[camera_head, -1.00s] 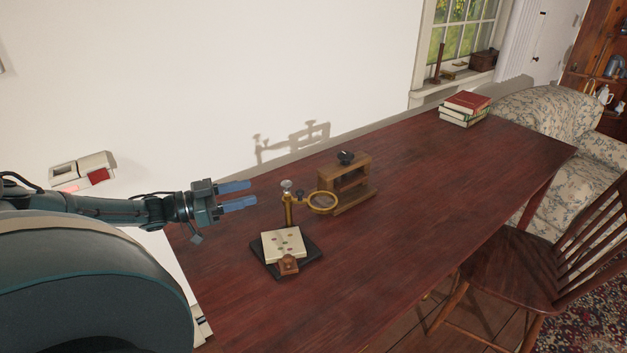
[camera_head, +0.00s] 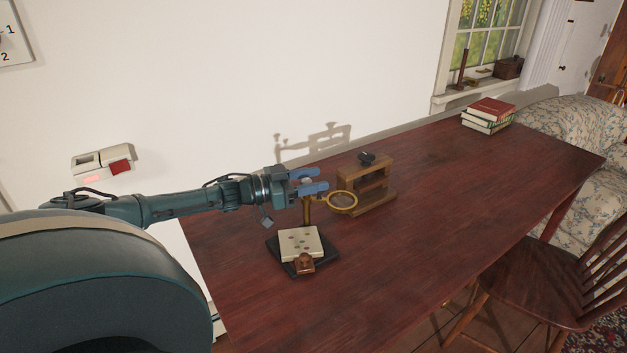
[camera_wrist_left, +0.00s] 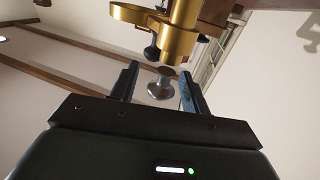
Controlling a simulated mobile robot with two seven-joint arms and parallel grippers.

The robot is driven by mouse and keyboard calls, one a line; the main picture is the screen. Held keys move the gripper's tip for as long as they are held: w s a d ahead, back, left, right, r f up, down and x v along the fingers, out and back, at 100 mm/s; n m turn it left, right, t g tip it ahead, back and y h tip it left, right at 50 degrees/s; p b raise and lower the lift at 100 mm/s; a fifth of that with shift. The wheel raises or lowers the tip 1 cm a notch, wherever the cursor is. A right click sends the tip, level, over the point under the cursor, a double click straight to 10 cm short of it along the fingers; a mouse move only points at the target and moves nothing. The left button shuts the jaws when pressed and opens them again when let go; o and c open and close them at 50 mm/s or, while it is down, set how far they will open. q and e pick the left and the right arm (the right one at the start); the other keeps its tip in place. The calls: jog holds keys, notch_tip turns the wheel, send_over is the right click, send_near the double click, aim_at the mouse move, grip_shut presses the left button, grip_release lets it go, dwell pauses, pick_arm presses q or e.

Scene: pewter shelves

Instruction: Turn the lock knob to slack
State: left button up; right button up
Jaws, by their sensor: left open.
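The lock knob is a grey metal knob (camera_wrist_left: 161,86) on the brass post. In the left wrist view it stands between the two fingers of my left gripper (camera_wrist_left: 158,85), with a gap to each side. In the head view my left gripper (camera_head: 312,182) is open at the top of the brass post (camera_head: 307,211), and its fingers hide much of the knob. A brass ring magnifier (camera_head: 342,202) reaches out to the right from the post. The post rises from a dark base (camera_head: 329,252) bearing a cream plate (camera_head: 301,243). My right gripper is out of view.
A small wooden shelf stand (camera_head: 378,201) with a black knob on top is just right of the magnifier. Books (camera_head: 488,115) lie at the table's far end. The wall is behind. The table (camera_head: 430,190) is clear at centre and right.

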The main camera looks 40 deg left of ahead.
pick_arm(q)
jog(key=shift+w+d, duration=0.15)
jog(key=shift+w, duration=0.1)
jog(key=shift+c, duration=0.4)
jog(key=c, duration=0.9)
